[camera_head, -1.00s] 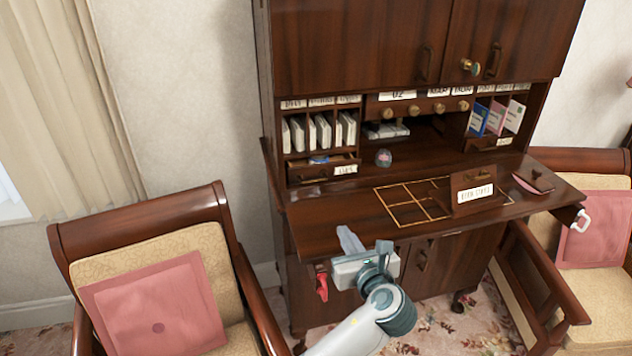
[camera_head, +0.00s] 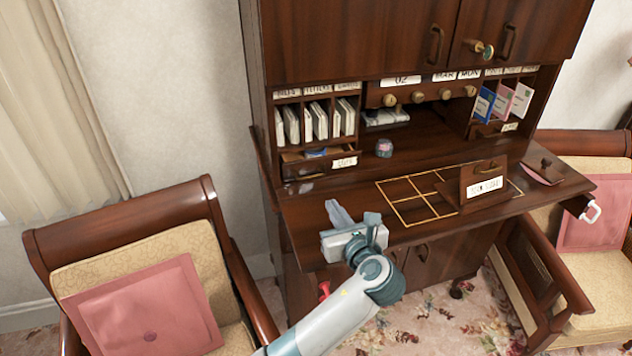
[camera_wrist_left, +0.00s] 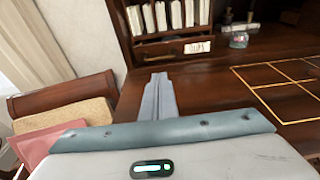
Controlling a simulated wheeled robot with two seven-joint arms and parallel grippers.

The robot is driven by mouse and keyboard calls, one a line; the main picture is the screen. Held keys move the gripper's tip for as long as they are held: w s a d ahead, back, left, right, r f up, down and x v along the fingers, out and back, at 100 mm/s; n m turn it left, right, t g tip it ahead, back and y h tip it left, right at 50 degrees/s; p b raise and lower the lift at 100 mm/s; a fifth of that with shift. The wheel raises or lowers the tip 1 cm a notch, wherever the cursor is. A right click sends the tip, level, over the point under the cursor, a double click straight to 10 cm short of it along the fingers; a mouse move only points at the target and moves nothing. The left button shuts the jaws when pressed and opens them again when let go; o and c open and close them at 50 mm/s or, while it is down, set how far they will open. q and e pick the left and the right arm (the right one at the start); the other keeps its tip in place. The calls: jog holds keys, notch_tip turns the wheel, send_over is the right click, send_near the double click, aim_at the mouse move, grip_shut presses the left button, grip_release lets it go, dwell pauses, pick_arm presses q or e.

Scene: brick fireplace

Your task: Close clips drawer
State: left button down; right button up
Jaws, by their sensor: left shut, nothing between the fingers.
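The small clips drawer (camera_head: 308,169) stands partly pulled out, below the left pigeonholes of the dark wooden desk. Something blue shows inside it, and a white label is at the right of its front; the lettering is too small to read surely. In the left wrist view the drawer front (camera_wrist_left: 165,51) is ahead, just beyond my fingertips. My left gripper (camera_head: 338,212) is shut and empty at the desk's front left edge, in front of the drawer and apart from it. Its fingers (camera_wrist_left: 158,82) point toward the drawer in the wrist view. My right gripper is not in view.
A small glass jar (camera_head: 384,148) stands right of the drawer. A gold-lined grid (camera_head: 408,216) and a labelled wooden box (camera_head: 484,186) are on the writing surface (camera_head: 335,193). An armchair (camera_head: 130,220) stands at the left. The surface before the drawer is clear.

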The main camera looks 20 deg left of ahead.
pick_arm(q)
jog(key=p, duration=0.5)
send_near(313, 177)
jog(key=x, duration=0.5)
jog(key=shift+r, duration=0.1)
jog(key=shift+x, duration=0.8)
